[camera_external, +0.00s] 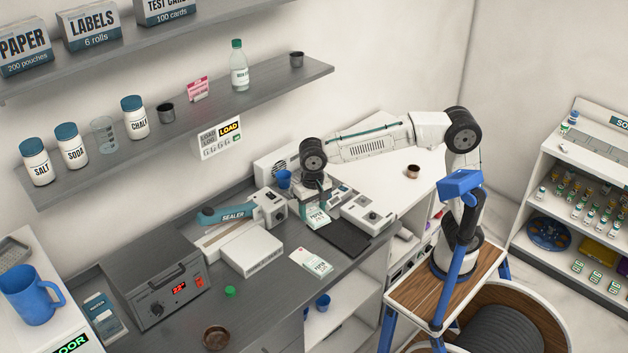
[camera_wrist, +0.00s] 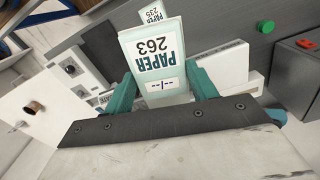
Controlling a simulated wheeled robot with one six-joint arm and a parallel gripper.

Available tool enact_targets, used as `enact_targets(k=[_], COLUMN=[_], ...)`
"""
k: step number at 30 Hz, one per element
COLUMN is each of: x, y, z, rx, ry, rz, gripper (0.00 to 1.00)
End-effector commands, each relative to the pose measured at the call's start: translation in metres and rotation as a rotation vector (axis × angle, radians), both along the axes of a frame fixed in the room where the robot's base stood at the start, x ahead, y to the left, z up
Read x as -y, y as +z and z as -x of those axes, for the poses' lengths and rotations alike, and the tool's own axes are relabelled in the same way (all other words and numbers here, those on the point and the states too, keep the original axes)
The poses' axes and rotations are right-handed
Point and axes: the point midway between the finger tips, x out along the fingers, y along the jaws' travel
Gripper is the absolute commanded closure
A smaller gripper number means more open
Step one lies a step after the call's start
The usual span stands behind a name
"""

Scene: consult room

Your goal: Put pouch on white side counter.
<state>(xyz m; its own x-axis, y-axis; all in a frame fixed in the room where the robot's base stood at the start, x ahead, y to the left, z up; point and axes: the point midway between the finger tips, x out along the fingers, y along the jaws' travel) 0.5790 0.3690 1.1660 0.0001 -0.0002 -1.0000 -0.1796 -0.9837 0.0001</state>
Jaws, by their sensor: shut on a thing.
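My gripper (camera_external: 314,196) is over the dark counter, between the sealer and a small white device. It is shut on a pale pouch (camera_external: 316,219) with a teal "PAPER" band. In the wrist view, my gripper (camera_wrist: 161,88) has its two teal fingers on either side of this pouch (camera_wrist: 153,52), which reads "PAPER 263". A second paper pouch (camera_external: 311,262) lies on the dark counter's front edge; it also shows in the wrist view (camera_wrist: 151,14), reading "235". The white side counter (camera_external: 385,164) is right of the dark counter, with a small brown cup (camera_external: 412,171) on it.
The sealer (camera_external: 237,213) and a white box (camera_external: 251,254) stand left of my gripper. A white device (camera_external: 368,214) and a black mat (camera_external: 342,238) are to its right. A blue cup (camera_external: 284,179) stands behind. A shelf (camera_external: 240,98) hangs above. Much of the white counter is bare.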

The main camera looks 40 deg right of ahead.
Motion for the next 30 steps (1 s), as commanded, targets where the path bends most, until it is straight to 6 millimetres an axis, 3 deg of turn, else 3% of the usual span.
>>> enact_targets(k=[1,6,15,24,30], x=[0.017,0.083,0.224,0.375,0.442], y=[0.0,0.0,0.0,0.0,0.0], z=[-0.021,-0.087,-0.172,-0.209,-0.212], rx=[0.0,0.0,0.0,0.0,0.0], ry=[-0.065,-0.299,-0.708,-1.09,-1.254], rz=[0.0,0.0,0.0,0.0,0.0], gripper=[0.68,0.68,0.68,0.68,0.68])
